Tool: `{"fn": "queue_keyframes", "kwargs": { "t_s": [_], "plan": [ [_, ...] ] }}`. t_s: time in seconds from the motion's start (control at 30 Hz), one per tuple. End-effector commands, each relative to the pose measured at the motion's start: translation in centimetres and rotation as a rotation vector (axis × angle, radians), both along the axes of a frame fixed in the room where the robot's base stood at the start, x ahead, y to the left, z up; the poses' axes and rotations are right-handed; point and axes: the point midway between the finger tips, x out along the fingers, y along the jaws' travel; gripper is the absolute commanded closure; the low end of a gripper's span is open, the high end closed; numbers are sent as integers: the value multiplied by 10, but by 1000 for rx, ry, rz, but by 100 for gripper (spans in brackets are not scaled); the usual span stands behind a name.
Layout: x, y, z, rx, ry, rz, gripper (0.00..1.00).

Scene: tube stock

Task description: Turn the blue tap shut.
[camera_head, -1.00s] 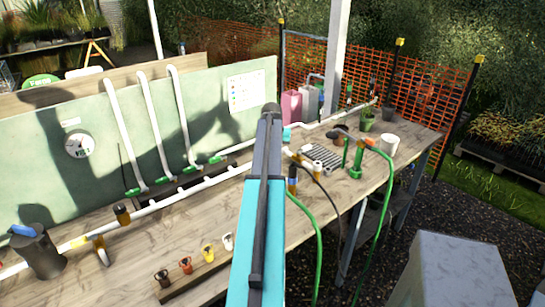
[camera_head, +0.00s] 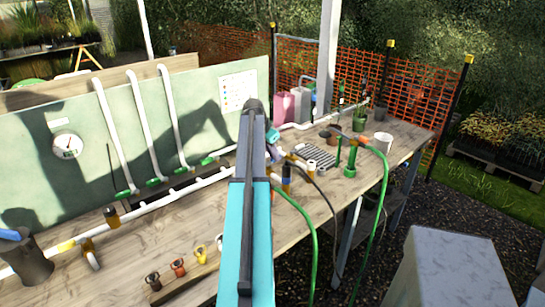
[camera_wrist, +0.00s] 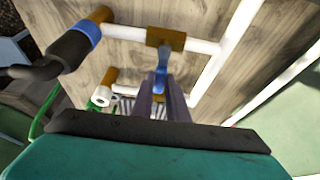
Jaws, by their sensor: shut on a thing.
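The blue tap handle (camera_wrist: 162,76) shows in the wrist view, below its brass-coloured valve body (camera_wrist: 165,38) on a white pipe. My gripper (camera_wrist: 165,98) has its two grey fingers closed around the lower part of this blue handle. The fingers and the tap cannot be made out clearly there.
A black hose coupling with a blue ring (camera_wrist: 88,34) joins the pipe at left in the wrist view. In the head view, a green hose (camera_head: 312,235), a green standpipe (camera_head: 351,157) and a white cup (camera_head: 382,141) are right of my arm. Small coloured taps (camera_head: 178,267) line a board in front.

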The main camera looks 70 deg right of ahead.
Motion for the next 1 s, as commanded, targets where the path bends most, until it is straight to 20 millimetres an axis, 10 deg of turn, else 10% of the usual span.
{"fn": "queue_keyframes", "kwargs": {
  "t_s": [0.53, 0.67, 1.0],
  "plan": [
    [1, 0, 1, -5, -6, -40, 100],
    [1, 0, 1, -4, -5, -39, 68],
    [-1, 0, 1, -2, -2, -40, 67]
  ]
}}
